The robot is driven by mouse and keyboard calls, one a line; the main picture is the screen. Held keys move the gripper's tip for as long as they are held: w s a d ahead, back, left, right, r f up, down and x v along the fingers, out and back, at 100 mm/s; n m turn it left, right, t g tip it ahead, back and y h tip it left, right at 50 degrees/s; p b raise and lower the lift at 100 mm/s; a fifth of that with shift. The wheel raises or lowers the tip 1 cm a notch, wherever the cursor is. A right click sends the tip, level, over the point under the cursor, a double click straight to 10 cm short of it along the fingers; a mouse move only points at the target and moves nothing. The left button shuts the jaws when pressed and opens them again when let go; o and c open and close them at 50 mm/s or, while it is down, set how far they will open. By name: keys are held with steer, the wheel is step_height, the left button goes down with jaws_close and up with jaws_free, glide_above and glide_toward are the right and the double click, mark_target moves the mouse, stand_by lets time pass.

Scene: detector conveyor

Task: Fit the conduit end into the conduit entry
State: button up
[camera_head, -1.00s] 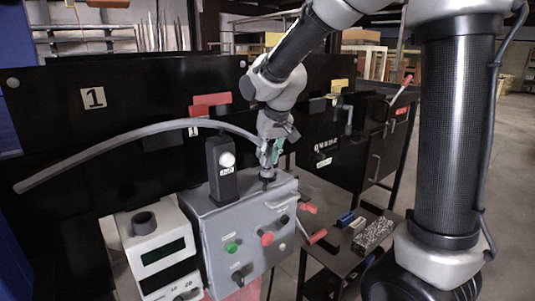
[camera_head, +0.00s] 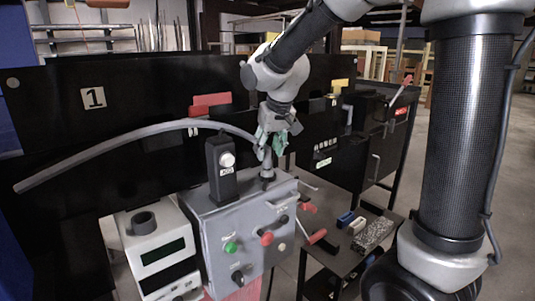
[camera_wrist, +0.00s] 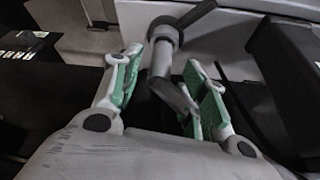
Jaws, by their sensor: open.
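The conduit (camera_head: 120,145) is a long grey tube that arches from the far left and bends down to the top of the grey control box (camera_head: 203,221). Its lower end meets a dark ring, seemingly the conduit entry (camera_head: 267,184), on the box top. I cannot tell how deep it sits. My gripper (camera_head: 271,152) is open just above, around the upright part of the tube. In the wrist view, the green-padded fingers (camera_wrist: 163,88) stand apart on both sides of the grey tube (camera_wrist: 160,60), with a collar at its far end.
A black block with a round white face (camera_head: 223,170) stands on the box, left of the conduit end. A white instrument (camera_head: 140,240) stands to the left. A dark panel (camera_head: 60,120) rises behind. Blue and white blocks (camera_head: 345,219) lie on the bench at right.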

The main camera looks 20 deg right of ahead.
steer(key=a+v, duration=0.1)
steer(key=v, duration=0.8)
steer(key=s+d+f+m, duration=0.1)
steer(key=s+d+f, duration=0.1)
steer(key=s+d, duration=0.5)
steer(key=s+d+f, duration=0.3)
steer(key=s+d, duration=0.5)
steer(key=s, duration=0.8)
steer(key=shift+s+m+h, duration=0.3)
steer(key=shift+m+h, duration=0.1)
